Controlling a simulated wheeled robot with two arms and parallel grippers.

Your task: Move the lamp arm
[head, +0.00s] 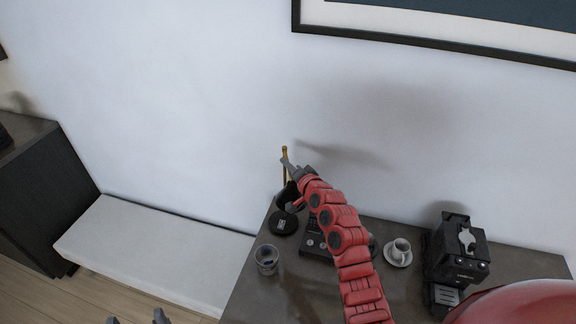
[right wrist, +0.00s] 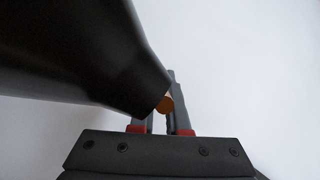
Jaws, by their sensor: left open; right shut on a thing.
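The lamp's brass arm (head: 285,152) stands up near the wall in the head view, above a round black base (head: 283,222) on the dark table. My right gripper (head: 287,163) reaches it from the lower right and is shut on the lamp arm. In the right wrist view a small brass end (right wrist: 165,103) shows between the fingers of the gripper (right wrist: 166,92), and a large black cone-shaped lampshade (right wrist: 75,50) fills the upper left. My red right arm hides part of the lamp. My left gripper (head: 137,319) is open and empty at the bottom edge, away from the lamp.
On the dark table (head: 250,300) stand a glass (head: 267,260), a black telephone (head: 315,242), a white cup (head: 401,250) on a saucer and a black coffee machine (head: 458,258). A pale bench (head: 150,250) lies left. A framed picture (head: 430,42) hangs above.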

